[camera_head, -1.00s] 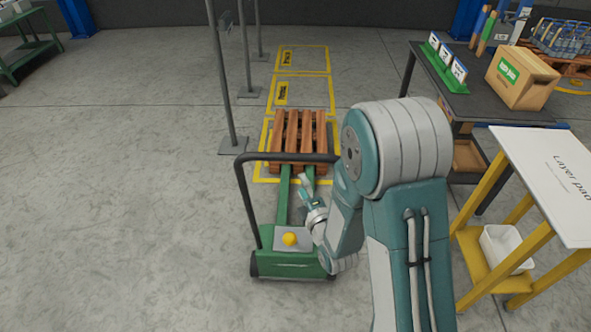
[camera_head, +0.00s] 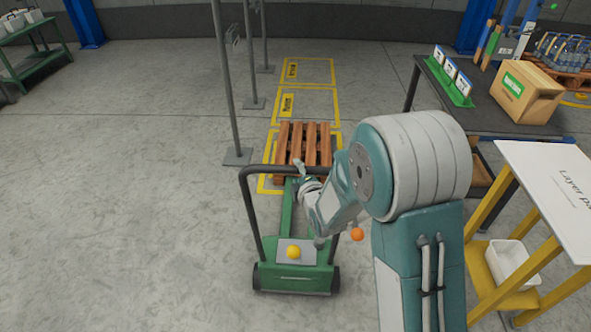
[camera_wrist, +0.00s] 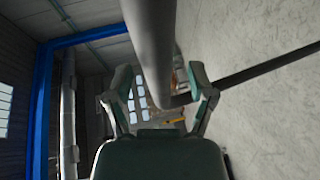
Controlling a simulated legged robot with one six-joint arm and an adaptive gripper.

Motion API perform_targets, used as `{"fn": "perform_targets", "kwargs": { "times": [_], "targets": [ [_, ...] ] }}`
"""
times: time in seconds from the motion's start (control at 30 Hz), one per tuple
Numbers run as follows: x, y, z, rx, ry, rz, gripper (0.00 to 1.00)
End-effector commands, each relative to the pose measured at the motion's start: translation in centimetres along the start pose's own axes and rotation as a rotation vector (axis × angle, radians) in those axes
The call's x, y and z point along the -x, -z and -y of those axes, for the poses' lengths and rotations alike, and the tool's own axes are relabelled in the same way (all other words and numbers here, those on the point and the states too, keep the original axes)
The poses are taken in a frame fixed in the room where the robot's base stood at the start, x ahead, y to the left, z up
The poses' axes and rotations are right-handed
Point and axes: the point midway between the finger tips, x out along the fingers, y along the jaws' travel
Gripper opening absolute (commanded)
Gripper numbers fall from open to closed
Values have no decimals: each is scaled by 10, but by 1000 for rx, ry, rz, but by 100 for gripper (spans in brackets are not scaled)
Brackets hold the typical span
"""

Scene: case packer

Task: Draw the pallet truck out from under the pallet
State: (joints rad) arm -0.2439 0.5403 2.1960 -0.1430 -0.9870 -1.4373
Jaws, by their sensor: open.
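The green pallet truck (camera_head: 287,279) stands in front of the wooden pallet (camera_head: 310,145), with its green forks (camera_head: 287,212) running toward and under the pallet's near edge. Its dark hoop handle (camera_head: 257,171) rises on the near side. A yellow knob (camera_head: 293,252) sits on its base. My gripper (camera_head: 300,174) is at the handle's top bar, right of its middle; my arm hides the handle's right part. In the wrist view my gripper (camera_wrist: 160,88) is open, with a thick grey bar (camera_wrist: 150,45), apparently the handle, between its fingers. Contact cannot be told.
Grey posts (camera_head: 222,85) stand left of the yellow-marked floor bays (camera_head: 307,105). A dark table (camera_head: 440,95) with a carton (camera_head: 522,92) and a yellow-legged stand (camera_head: 487,222) are on the right. Floor (camera_head: 120,220) left and around the truck is clear.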

Motion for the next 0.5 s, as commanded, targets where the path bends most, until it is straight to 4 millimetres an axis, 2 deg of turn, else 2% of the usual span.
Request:
{"fn": "perform_targets", "kwargs": {
  "times": [0.17, 0.43, 0.47, 0.5],
  "targets": [
    [-14, 0, 0, 0, 0, 0, 71],
    [-16, 0, 0, 0, -1, 0, 71],
    [-16, 0, 0, 0, -1, -1, 62],
    [-16, 0, 0, 0, -1, 0, 44]
  ]
}}
